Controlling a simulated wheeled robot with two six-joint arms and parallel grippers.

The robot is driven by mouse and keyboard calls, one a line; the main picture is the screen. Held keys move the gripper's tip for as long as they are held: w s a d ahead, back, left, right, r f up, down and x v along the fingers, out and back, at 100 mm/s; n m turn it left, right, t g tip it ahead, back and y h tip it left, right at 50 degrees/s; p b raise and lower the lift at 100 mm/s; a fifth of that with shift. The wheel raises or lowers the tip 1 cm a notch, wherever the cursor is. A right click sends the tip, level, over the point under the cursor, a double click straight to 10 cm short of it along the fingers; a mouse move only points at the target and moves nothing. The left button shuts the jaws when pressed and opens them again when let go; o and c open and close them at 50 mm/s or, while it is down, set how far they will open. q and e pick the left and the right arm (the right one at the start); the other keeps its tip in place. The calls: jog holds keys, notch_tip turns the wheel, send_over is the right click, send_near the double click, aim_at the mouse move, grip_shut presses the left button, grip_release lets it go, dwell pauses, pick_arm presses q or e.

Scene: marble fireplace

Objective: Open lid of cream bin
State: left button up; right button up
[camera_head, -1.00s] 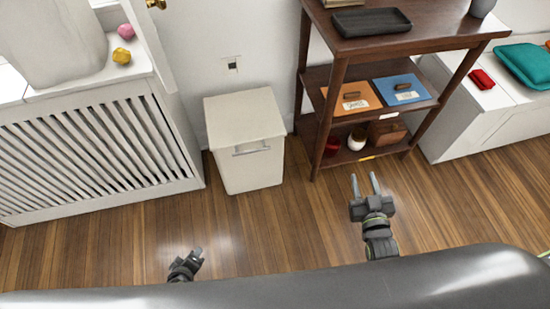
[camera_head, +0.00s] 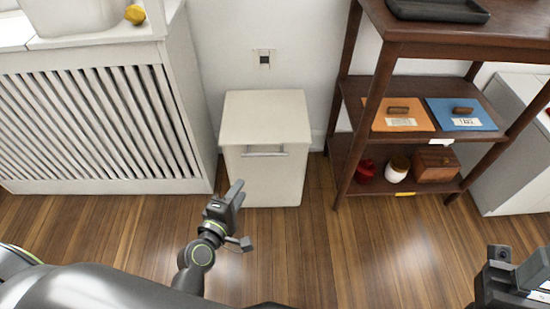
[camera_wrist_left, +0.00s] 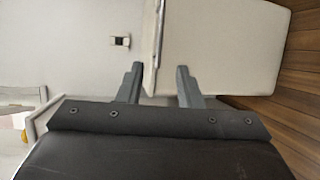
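The cream bin (camera_head: 265,178) stands upright on the wood floor against the wall. Its flat lid (camera_head: 265,115) is shut, with a bar handle (camera_head: 264,152) at the upper front. My left gripper (camera_head: 238,188) is in front of the bin's lower left side, below the handle, and looks empty. In the left wrist view its two fingers (camera_wrist_left: 160,84) are spread apart, with the bin (camera_wrist_left: 225,45) beyond them and its lid edge in line with the gap. I cannot tell contact. My right gripper (camera_head: 515,268) is at the lower right, away from the bin; its finger opening is unclear.
A slatted white cabinet (camera_head: 100,120) stands left of the bin. A dark wooden shelf (camera_head: 345,150) with folders, jars and a box stands close on the right. A wall socket (camera_head: 264,60) is above the bin. The floor in front is clear.

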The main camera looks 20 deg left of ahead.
aim_at(263, 155)
pick_arm(q)
jog(key=x, duration=1.7)
jog(key=shift+a, duration=0.1)
grip_shut()
